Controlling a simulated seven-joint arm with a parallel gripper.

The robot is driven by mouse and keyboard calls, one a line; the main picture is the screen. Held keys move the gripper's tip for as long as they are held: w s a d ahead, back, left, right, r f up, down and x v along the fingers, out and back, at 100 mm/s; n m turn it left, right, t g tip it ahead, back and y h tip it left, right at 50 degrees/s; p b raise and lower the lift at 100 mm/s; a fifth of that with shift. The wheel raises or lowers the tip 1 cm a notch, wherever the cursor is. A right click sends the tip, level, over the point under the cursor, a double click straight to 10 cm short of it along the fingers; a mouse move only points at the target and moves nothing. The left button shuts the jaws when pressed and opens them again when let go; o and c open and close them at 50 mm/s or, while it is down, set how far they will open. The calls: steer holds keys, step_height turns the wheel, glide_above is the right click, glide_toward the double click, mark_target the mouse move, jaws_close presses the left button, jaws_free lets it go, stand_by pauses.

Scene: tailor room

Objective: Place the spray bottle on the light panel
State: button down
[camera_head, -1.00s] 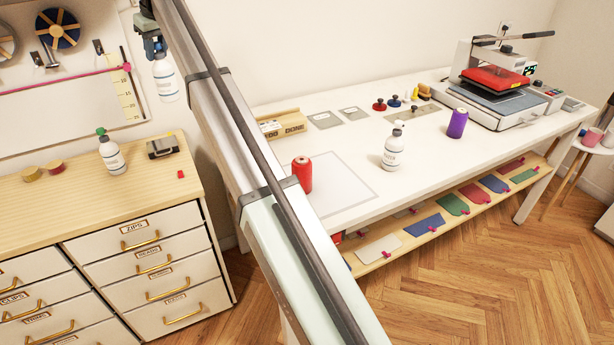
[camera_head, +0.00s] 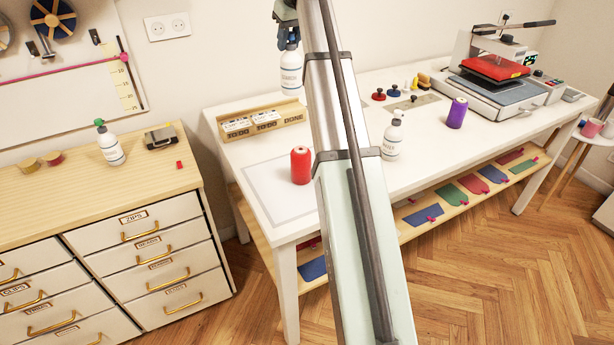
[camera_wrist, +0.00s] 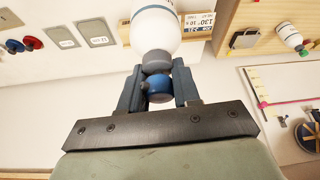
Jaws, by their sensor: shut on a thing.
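My gripper (camera_head: 288,38) is shut on a white spray bottle (camera_head: 291,72) with a blue nozzle. It holds the bottle upright in the air, over the back left part of the white table in the head view. In the wrist view, the jaws (camera_wrist: 158,90) close around the bottle's neck, and the white body (camera_wrist: 157,32) extends beyond them. The light panel appears to be the flat, grey-edged white rectangle (camera_head: 268,188) at the table's left end. A red can (camera_head: 300,165) stands on it. My arm hides the panel's right part.
Another white spray bottle (camera_head: 393,138) and a purple can (camera_head: 457,112) stand farther right. A wooden card tray (camera_head: 262,122) lies behind the panel. A green-topped bottle (camera_head: 109,143) stands on the drawer cabinet (camera_head: 60,195). A heat press (camera_head: 495,75) occupies the table's far right.

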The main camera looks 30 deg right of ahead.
steer(key=s+d+m, duration=0.1)
steer(key=s+d, duration=0.5)
steer(key=s, duration=0.1)
step_height(320, 180, down, 22)
steer(key=shift+r, duration=0.15)
stand_by(1.1)
steer(key=shift+d, duration=0.1)
steer(key=c, duration=0.8)
jaws_free()
steer(key=v, duration=1.2)
steer(key=shift+a, duration=0.2)
